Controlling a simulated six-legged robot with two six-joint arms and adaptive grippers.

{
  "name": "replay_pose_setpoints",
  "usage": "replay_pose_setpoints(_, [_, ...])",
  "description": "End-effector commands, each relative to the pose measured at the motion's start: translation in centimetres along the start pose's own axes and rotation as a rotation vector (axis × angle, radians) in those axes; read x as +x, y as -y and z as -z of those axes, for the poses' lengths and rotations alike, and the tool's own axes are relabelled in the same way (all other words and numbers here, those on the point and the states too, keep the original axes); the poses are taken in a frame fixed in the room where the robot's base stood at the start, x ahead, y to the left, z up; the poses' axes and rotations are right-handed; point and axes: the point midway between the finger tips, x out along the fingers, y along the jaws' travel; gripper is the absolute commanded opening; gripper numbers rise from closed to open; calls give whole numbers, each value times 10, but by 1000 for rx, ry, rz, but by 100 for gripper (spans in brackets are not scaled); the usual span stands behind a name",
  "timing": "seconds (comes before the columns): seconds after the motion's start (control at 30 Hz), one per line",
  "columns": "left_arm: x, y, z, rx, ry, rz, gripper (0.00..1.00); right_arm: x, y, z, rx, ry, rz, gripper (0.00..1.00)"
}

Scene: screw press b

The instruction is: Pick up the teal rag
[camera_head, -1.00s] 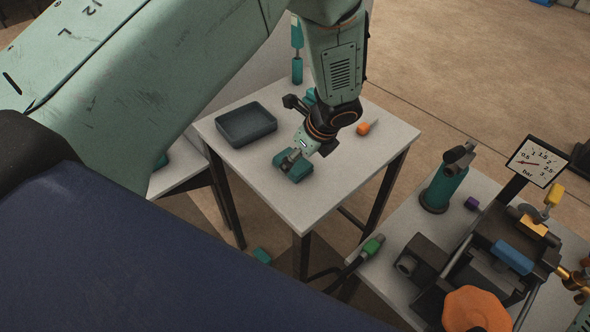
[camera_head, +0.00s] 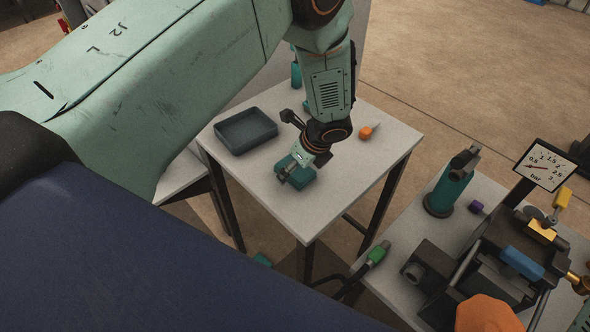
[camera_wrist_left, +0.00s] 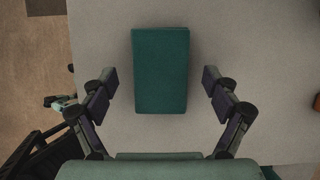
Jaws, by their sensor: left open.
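The teal rag (camera_head: 302,180) is a folded block lying on the small white table. In the left wrist view the rag (camera_wrist_left: 160,70) is a dark teal rectangle, upright in the picture, with bare table around it. My left gripper (camera_head: 288,174) is over the rag and partly covers it in the head view. In the wrist view the left gripper (camera_wrist_left: 160,92) is open, with one finger on each side of the rag and a gap to both. The rag's near end lies between the fingers. Whether the fingertips touch the table is not clear. My right gripper is not in view.
A dark grey tray (camera_head: 245,141) stands on the white table (camera_head: 350,160) behind the rag. A second table at the right holds a teal bottle jack (camera_head: 450,185), a gauge (camera_head: 545,166) and an orange cloth (camera_head: 487,315).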

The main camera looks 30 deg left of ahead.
Motion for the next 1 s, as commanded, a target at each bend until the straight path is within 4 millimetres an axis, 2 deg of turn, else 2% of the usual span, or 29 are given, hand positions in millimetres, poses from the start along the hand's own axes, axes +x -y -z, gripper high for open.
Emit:
replay_pose_setpoints(0.6, [6,0,-1,0,0,-1,88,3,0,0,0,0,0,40])
replay_pose_setpoints(1.0, [5,0,-1,0,0,-1,55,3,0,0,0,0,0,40])
